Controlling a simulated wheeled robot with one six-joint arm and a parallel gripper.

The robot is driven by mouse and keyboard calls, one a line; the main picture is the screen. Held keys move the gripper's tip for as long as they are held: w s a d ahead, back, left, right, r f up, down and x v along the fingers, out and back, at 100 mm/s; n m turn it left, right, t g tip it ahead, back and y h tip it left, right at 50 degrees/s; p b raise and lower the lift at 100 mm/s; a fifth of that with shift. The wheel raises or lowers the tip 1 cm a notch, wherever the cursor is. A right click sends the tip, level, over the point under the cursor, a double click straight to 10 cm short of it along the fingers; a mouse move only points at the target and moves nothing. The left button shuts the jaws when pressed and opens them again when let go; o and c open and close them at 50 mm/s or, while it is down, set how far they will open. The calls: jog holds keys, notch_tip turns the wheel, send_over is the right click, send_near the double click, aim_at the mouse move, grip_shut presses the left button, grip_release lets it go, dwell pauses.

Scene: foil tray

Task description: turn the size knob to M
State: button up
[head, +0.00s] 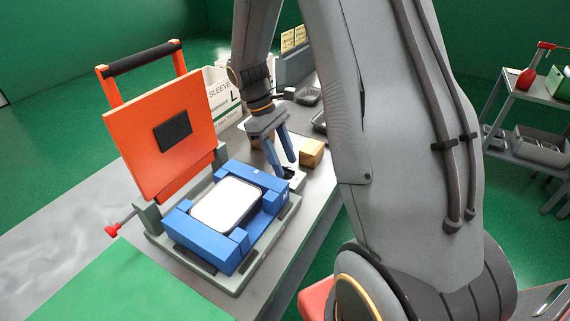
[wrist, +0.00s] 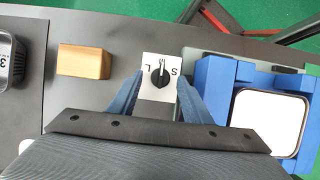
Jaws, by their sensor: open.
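The size knob (wrist: 160,75) is a small black dial on a white plate (wrist: 148,84) with letters around it. In the wrist view L is left of the knob, S is right, and a small mark, seemingly M, is at the top. The knob's pointer looks turned toward that top mark, but it is small. My gripper (wrist: 159,82) is open, with one blue finger on each side of the plate. I cannot tell whether the fingers touch the knob. In the head view my gripper (head: 288,168) is over the knob's plate (head: 297,182), and its fingers partly hide the knob.
A blue fixture (head: 207,239) holding a white-topped tray (head: 226,204) stands beside the knob, with an orange raised lid (head: 160,135) behind. A wooden block (wrist: 84,62) lies left of the knob in the wrist view. Dark trays (head: 307,96) stand farther back on the bench.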

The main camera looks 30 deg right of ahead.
jog(key=b+v, duration=0.1)
jog(key=v, duration=0.5)
jog(key=shift+r, duration=0.15)
jog(key=shift+w, duration=0.1)
